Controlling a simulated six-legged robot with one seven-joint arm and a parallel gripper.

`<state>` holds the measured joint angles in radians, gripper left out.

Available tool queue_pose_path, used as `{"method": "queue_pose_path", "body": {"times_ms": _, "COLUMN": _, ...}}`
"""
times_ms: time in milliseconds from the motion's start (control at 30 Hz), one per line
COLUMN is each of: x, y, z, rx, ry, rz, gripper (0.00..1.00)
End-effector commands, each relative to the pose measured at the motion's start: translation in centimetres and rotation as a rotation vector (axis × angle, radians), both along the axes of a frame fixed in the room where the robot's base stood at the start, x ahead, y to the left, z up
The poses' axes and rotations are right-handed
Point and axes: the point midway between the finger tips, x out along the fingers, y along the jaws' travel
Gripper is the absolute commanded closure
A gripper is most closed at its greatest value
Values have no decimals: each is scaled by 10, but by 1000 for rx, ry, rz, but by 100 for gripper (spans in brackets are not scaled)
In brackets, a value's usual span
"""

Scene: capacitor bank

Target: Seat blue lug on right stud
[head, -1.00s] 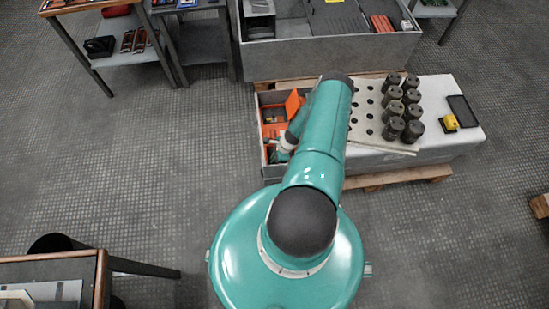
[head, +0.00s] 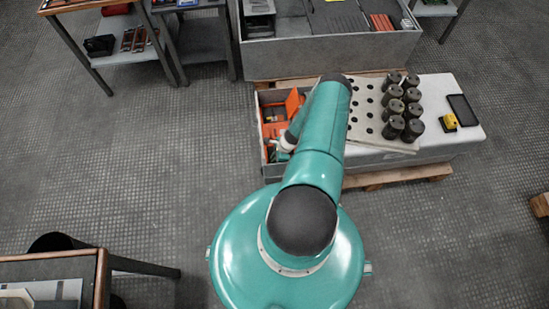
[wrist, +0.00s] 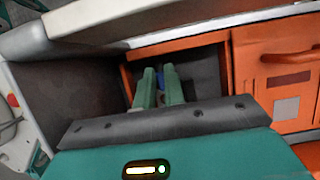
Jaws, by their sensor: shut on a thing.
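My gripper (wrist: 160,78) shows in the wrist view as two green fingers reaching into a dark, orange-framed opening. A small piece of the blue lug (wrist: 161,72) shows between the fingertips, and the fingers are shut on it. The right stud cannot be made out; the fingers and the dark interior hide that area. In the head view my teal arm reaches forward to the orange unit (head: 273,130) in the grey box, and the fingers and lug are not visible there.
In the wrist view an orange panel with a dark slot (wrist: 288,80) stands right of the opening, a dark grey wall (wrist: 85,90) left, and a pale edge above. In the head view a white bench (head: 440,90) holds a perforated plate (head: 365,105) with several dark cylinders.

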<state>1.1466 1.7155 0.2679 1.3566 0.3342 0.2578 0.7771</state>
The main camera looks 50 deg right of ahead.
Motion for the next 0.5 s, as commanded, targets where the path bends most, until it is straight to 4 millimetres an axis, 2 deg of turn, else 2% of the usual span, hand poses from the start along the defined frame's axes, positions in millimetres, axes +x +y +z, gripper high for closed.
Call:
{"method": "queue_pose_path", "body": {"times_ms": 133, "x": 0, "y": 0, "z": 0, "rx": 0, "ry": 0, "rz": 0, "gripper": 100}}
{"method": "queue_pose_path", "body": {"times_ms": 167, "x": 0, "y": 0, "z": 0, "rx": 0, "ry": 0, "rz": 0, "gripper": 87}}
{"method": "queue_pose_path", "body": {"times_ms": 200, "x": 0, "y": 0, "z": 0, "rx": 0, "ry": 0, "rz": 0, "gripper": 79}}
{"method": "queue_pose_path", "body": {"times_ms": 300, "x": 0, "y": 0, "z": 0, "rx": 0, "ry": 0, "rz": 0, "gripper": 64}}
{"method": "queue_pose_path", "body": {"times_ms": 500, "x": 0, "y": 0, "z": 0, "rx": 0, "ry": 0, "rz": 0, "gripper": 64}}
